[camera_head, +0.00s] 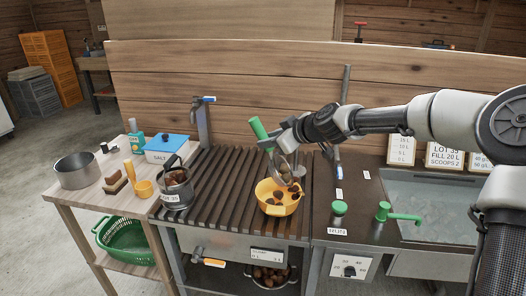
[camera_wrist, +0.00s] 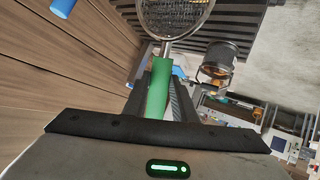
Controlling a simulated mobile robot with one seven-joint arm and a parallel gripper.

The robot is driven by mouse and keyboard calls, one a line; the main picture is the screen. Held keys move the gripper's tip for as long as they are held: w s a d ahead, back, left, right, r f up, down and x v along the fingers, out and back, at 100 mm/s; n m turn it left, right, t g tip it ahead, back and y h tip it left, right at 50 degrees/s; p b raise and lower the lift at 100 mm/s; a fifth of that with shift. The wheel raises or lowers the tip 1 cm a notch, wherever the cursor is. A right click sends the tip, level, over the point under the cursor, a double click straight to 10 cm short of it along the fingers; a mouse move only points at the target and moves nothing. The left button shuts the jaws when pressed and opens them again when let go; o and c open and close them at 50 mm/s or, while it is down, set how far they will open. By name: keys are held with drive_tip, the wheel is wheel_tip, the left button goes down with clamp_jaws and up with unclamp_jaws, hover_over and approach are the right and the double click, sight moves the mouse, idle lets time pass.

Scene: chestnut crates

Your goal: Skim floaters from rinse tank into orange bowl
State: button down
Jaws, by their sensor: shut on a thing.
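My gripper (camera_head: 279,146) is shut on the green handle (camera_head: 261,131) of a wire skimmer and holds it above the slatted bench. The handle (camera_wrist: 160,88) also shows between my fingers (camera_wrist: 165,82) in the wrist view, with the round mesh (camera_wrist: 176,16) beyond. In the head view the skimmer's head hangs steeply tilted over the orange bowl (camera_head: 270,208). Brown chestnuts (camera_head: 283,178) show at the skimmer's lower side and in the bowl; I cannot tell which still touch the mesh. The rinse tank (camera_head: 440,258) at the right holds greyish water, with no clear floaters visible.
A metal pot (camera_head: 177,200) of chestnuts stands left of the bowl on the slatted bench (camera_head: 225,165). Green-topped fittings (camera_head: 339,207) and a green tap (camera_head: 400,217) stand between bowl and tank. A side table at left holds an empty pot (camera_head: 76,172) and a blue-lidded salt box (camera_head: 166,148).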

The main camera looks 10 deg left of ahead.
drive_tip(key=d+m+t+y+b, duration=0.3)
drive_tip(key=d+y+b, duration=0.3)
drive_tip(key=d+b, duration=0.3)
drive_tip(key=shift+d+f+m+y+b, duration=0.15)
drive_tip(key=shift+f+m+y+b, duration=0.25)
drive_tip(key=shift+b, duration=1.6)
drive_tip(key=shift+s+r, duration=0.15)
